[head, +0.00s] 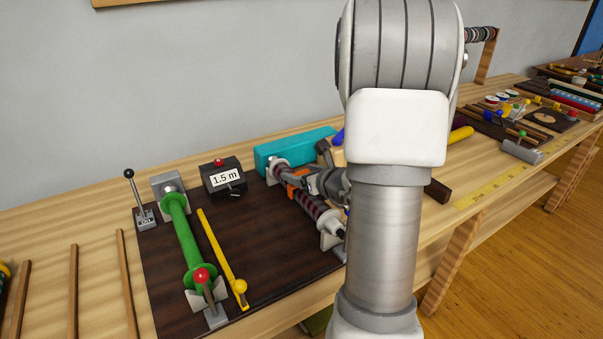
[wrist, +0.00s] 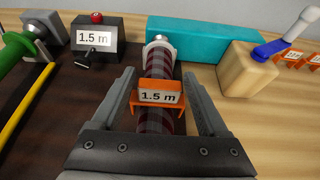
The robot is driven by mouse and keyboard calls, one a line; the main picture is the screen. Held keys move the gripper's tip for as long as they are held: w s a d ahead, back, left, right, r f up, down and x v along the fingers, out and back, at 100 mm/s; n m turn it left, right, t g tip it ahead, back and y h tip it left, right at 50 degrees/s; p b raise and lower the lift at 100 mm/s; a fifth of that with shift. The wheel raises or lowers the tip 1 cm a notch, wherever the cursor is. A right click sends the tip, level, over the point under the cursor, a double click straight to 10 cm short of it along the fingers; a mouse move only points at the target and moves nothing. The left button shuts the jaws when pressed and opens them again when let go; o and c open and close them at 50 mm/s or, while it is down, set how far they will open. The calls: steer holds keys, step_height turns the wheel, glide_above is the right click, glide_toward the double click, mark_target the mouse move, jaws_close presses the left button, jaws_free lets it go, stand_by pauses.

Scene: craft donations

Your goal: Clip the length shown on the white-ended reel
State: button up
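The white-ended reel (head: 317,212), wound with dark red and pale bands, lies in its cradle on the dark board. In the wrist view the reel (wrist: 158,62) runs away from me between my fingers. An orange clip (wrist: 170,110) with a "1.5 m" tag sits across the reel; it also shows in the head view (head: 299,176). My gripper (wrist: 160,75) looks open, one finger on each side of the clip, close to its sides. Finger contact is unclear. A black counter box (head: 222,179) also reads "1.5 m". My arm partly hides the reel's near end in the head view.
Left of the reel are a green roller (head: 186,238), a yellow bar (head: 222,250) and a lever (head: 134,190). A teal block (wrist: 200,40) stands behind the reel. A wooden block (wrist: 248,70) with a blue-and-white handle and more orange tags (wrist: 292,57) are at right.

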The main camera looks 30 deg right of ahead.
steer(key=shift+o, duration=1.1)
steer(key=shift+r, duration=0.15)
step_height(320, 180, up, 4)
steer(key=shift+r+p, duration=0.1)
steer(key=shift+p, duration=0.7)
steer(key=s+d+r+p, duration=0.2)
steer(key=s+d+r, duration=0.4)
steer(key=s, duration=0.4)
steer(key=shift+d+r+p, duration=0.15)
steer(key=shift+r+p, duration=0.1)
steer(key=shift+p, duration=0.1)
steer(key=shift+w, duration=0.1)
